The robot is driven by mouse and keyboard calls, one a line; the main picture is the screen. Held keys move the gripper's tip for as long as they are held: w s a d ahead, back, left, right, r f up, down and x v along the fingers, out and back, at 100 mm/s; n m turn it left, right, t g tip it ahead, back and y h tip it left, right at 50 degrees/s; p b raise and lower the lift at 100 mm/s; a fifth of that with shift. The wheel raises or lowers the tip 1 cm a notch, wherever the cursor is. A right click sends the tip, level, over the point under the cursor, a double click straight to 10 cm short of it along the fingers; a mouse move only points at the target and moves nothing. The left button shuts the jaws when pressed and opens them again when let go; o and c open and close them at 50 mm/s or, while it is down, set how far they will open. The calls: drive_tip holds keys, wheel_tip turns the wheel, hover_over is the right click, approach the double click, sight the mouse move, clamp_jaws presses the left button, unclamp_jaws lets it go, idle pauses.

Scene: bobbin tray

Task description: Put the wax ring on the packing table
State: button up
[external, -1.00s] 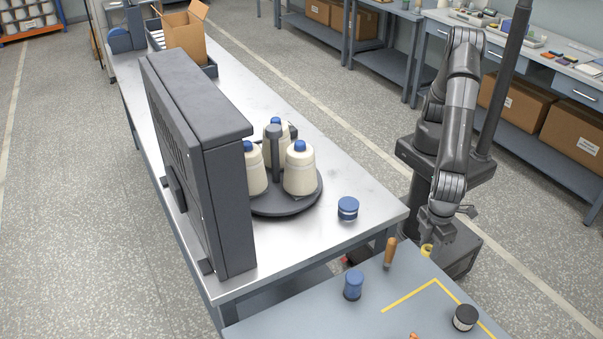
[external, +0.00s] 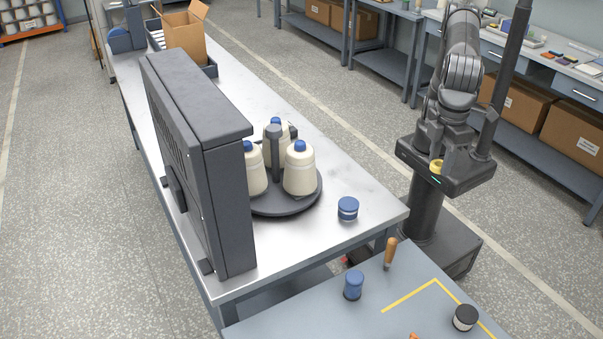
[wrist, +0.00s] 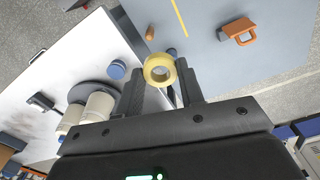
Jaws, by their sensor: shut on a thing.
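The wax ring (external: 436,167) is a small pale-yellow ring. My gripper (external: 437,158) is shut on it and holds it in the air, in front of my column. In the wrist view the ring (wrist: 160,70) sits between the two dark fingers, its hole facing the camera. Two worktops are near: a long steel-topped table (external: 345,245) and a blue-grey table (external: 300,318) with a yellow tape line. No label shows which is the packing table. The ring is apart from both, to their right in the external view.
The steel table bears a turntable (external: 283,208) with cream cones, a blue round tin (external: 348,208), a tall dark panel (external: 200,170) and an open carton (external: 186,38). The blue-grey table bears a wooden-handled tool (external: 390,252), a blue spool (external: 353,285) and a black-topped jar (external: 465,317).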

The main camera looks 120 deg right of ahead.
drive_tip(key=w+d+m, duration=0.2)
drive_tip(key=w+d, duration=0.5)
drive_tip(key=d, duration=0.6)
drive_tip(key=w+d+m, duration=0.3)
drive_tip(key=w+d, duration=0.3)
drive_tip(key=d, duration=0.7)
drive_tip(key=w+d+m, duration=0.2)
drive_tip(key=w+d, duration=0.5)
drive_tip(key=d, duration=0.6)
drive_tip(key=s+d+m, duration=0.3)
drive_tip(key=d+m, duration=0.1)
drive_tip(key=d, duration=2.3)
drive_tip(key=s+d+m, duration=0.3)
drive_tip(key=s+d, duration=1)
drive_tip(key=d, duration=0.4)
drive_tip(key=s+d+m, duration=0.3)
drive_tip(key=s+d, duration=1)
drive_tip(key=d, duration=0.4)
hover_over(256, 106)
drive_tip(key=f, duration=2.5)
drive_tip(key=shift+s+d, duration=0.1)
drive_tip(key=shift+d, duration=0.1)
drive_tip(key=shift+f, duration=2)
